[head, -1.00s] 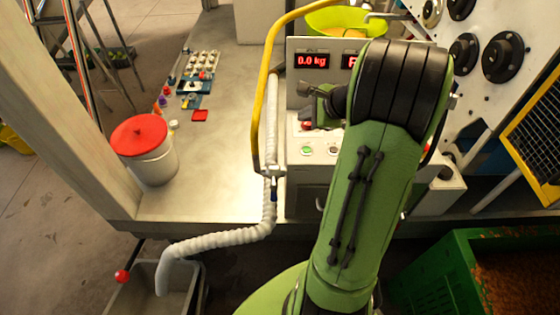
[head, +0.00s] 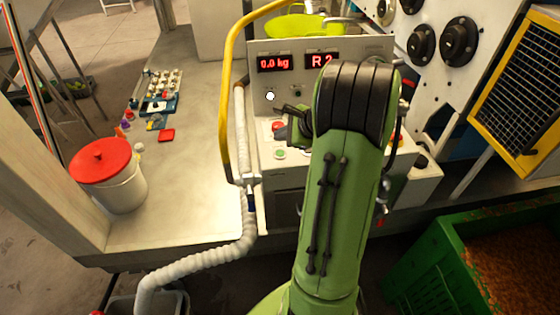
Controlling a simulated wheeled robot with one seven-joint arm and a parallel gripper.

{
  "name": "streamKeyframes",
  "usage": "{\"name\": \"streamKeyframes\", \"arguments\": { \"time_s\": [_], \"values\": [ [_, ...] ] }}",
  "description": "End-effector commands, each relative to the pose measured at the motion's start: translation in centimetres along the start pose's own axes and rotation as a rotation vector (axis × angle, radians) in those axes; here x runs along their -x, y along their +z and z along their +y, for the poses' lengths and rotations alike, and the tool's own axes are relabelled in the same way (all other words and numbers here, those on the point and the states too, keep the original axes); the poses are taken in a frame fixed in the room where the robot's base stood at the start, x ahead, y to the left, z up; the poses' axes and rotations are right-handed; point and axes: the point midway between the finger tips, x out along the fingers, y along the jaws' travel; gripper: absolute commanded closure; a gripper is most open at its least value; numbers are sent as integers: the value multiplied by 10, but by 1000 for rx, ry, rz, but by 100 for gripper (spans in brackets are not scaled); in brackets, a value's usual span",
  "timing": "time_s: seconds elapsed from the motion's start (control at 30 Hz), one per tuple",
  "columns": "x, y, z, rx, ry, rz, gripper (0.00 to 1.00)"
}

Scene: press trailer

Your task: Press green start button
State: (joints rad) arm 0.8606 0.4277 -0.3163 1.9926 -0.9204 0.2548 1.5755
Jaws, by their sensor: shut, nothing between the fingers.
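The green start button (head: 280,154) sits on the sloped lower face of the grey control panel (head: 262,142), in the head view. A red button (head: 277,127) is just above it. My gripper (head: 283,110) is a dark shape left of my green arm, in front of the panel and above the green button in the picture. It appears shut and empty, and apart from the green button. My forearm hides the right part of the lower panel. Above, red displays (head: 275,62) read "0.0 kg" and "R 2".
A yellow bent rail (head: 227,100) and a pale hose (head: 200,250) border the panel on the left. A white bucket with a red lid (head: 101,158) stands on the bench (head: 190,190). A green crate (head: 432,272) is at lower right. A white lamp (head: 270,96) is beneath the displays.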

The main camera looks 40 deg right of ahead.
Motion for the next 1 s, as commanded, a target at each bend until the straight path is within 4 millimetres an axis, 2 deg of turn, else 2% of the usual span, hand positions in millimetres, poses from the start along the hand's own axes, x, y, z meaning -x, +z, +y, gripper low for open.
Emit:
{"name": "streamKeyframes", "arguments": {
  "time_s": [0.03, 0.23, 1.0],
  "values": [
    [-10, -8, 8, -1, 1, 0, 100],
    [-23, -16, 17, 0, 1, -1, 100],
    [-22, -16, 16, 0, 0, -1, 100]
  ]
}}
